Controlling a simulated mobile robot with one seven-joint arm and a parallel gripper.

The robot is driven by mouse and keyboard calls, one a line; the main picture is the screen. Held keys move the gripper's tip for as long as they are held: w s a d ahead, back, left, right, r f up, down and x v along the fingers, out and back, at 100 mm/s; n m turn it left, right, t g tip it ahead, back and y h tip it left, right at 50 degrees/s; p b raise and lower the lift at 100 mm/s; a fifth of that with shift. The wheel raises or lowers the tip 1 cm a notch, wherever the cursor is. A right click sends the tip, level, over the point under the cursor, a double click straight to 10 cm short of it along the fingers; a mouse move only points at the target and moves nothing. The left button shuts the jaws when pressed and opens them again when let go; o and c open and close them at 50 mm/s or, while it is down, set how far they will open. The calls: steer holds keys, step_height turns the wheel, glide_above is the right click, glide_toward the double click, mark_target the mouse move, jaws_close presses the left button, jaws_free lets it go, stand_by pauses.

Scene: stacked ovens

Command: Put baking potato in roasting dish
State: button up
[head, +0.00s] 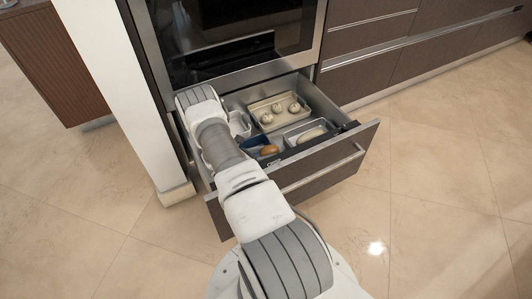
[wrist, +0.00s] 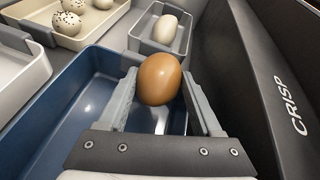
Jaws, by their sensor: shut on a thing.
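A smooth brown, egg-shaped thing, which I take as the baking potato (wrist: 159,78), is between my gripper's fingers (wrist: 160,92). My gripper is shut on it, with a finger touching each side. It also shows in the head view (head: 269,150) inside the open drawer. A deep blue rectangular dish (wrist: 62,110) lies beneath and to the left of it in the wrist view; it may be the roasting dish. The potato overlaps the dish's right part; I cannot tell its height above the floor of the dish. My arm hides part of the drawer in the head view.
A cream tray (head: 259,121) holds several pale speckled round things. A grey tray (wrist: 143,45) holds a pale oblong thing (wrist: 165,29). A white tray (wrist: 20,83) stands left of the blue dish. The dark drawer wall (wrist: 285,90), marked CRISP, rises close on the right.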

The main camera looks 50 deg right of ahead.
steer(key=o, duration=1.2)
